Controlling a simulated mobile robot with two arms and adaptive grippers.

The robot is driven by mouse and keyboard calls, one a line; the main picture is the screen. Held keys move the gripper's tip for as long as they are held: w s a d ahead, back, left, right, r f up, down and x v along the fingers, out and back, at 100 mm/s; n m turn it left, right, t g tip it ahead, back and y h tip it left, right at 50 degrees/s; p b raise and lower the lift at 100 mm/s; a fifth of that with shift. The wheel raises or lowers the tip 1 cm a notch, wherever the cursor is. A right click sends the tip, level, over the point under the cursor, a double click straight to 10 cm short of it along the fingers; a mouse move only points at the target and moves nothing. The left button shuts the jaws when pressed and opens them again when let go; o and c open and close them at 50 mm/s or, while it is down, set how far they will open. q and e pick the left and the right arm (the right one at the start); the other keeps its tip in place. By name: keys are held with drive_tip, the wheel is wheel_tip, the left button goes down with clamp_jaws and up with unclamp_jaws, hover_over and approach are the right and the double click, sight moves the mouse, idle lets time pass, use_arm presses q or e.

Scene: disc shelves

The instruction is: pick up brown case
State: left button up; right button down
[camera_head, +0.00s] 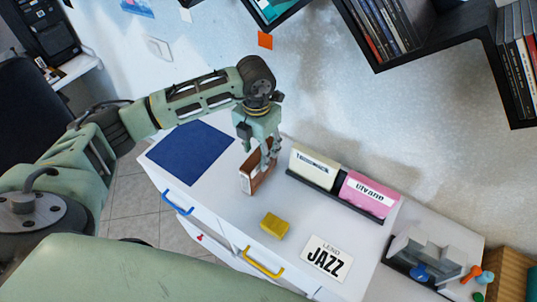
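The brown case (263,176) stands on the white cabinet top, with a brown face and a pale edge showing. My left gripper (260,152) points down over it from above, with its fingers at the case's upper part. One finger overlaps the brown face. I cannot tell whether the fingers press on the case or stand slightly apart from it. The case's base appears at the cabinet surface. My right gripper is not in view.
A blue mat (190,150) lies left of the case. A cream box (313,167) and a pink box (365,194) stand in a dark holder at right. A yellow block (274,225) and a JAZZ card (326,259) lie in front. Dark wall shelves (440,38) hang above right.

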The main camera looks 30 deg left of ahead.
use_arm(q)
drive_tip(key=shift+w+f, duration=0.2)
drive_tip(key=shift+f, duration=0.05)
drive_tip(key=shift+d+f+p, duration=0.1)
drive_tip(key=shift+f+p, duration=0.2)
drive_tip(key=shift+f, duration=0.1)
drive_tip(key=shift+s+f+p, duration=0.2)
drive_tip(key=shift+f+p, duration=0.3)
drive_tip(key=shift+f, duration=0.1)
drive_tip(key=shift+s+f+p, duration=0.2)
drive_tip(key=shift+f+p, duration=0.25)
drive_tip(key=shift+f, duration=0.1)
drive_tip(key=f, duration=0.2)
drive_tip(key=f+p, duration=0.1)
drive_tip(key=shift+w+f, duration=0.2)
drive_tip(key=shift+f, duration=0.35)
clamp_jaws()
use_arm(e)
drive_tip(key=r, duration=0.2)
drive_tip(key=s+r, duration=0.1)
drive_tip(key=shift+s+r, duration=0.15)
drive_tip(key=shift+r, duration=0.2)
